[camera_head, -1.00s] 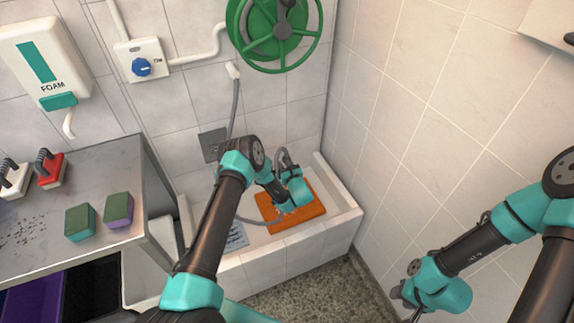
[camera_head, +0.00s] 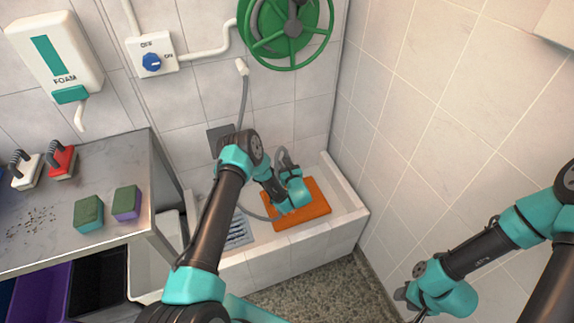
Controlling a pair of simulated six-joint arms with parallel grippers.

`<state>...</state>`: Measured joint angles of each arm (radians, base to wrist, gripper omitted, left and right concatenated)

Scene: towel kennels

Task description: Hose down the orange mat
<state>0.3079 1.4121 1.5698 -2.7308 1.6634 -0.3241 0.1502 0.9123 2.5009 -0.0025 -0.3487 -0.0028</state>
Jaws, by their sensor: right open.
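The orange mat (camera_head: 312,214) lies flat in the tiled basin (camera_head: 347,222) in the corner. My left arm reaches over the basin, and its teal wrist (camera_head: 294,196) covers the mat's left part. Its fingers are hidden, so I cannot tell whether they hold anything. A grey hose (camera_head: 244,98) hangs from a white wall fitting below the green reel (camera_head: 290,28) and runs down behind my left arm. A loop of hose shows beside the wrist. No water spray is discernible. My right gripper (camera_head: 404,294) is open, right of the basin and away from the mat.
A blue knob (camera_head: 152,62) on a white OFF/ON box is on the back wall. A foam dispenser (camera_head: 58,62) hangs at left. The metal bench (camera_head: 112,168) bears two brushes and two sponges. A drain grate (camera_head: 238,232) lies left of the mat. The tiled wall bounds the right.

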